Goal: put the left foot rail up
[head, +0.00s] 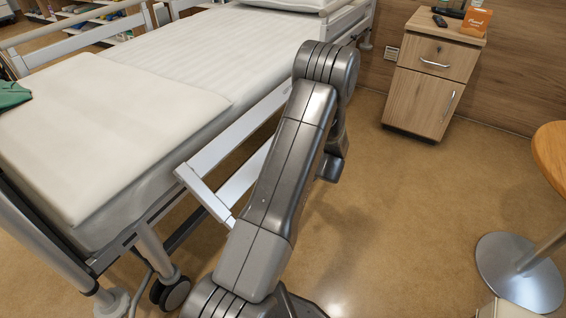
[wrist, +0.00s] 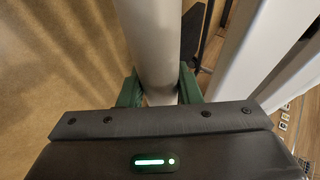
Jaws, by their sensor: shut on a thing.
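The foot rail (head: 205,194) on the near side of the bed is a white frame with a slanted end post and long bars. It hangs beside and below the mattress edge, and my arm covers part of it. In the wrist view, my gripper (wrist: 160,92) has its green fingers on both sides of a pale round bar (wrist: 150,40), shut on it. This bar appears to be part of the rail. My gripper is hidden behind my arm in the head view.
The bed (head: 150,60) has a white mattress and a folded cover. A wooden bedside cabinet (head: 430,75) stands at the back right. A round table's metal base (head: 518,272) is at the right. Bed legs and a castor (head: 172,292) are near the front. Floor between is clear.

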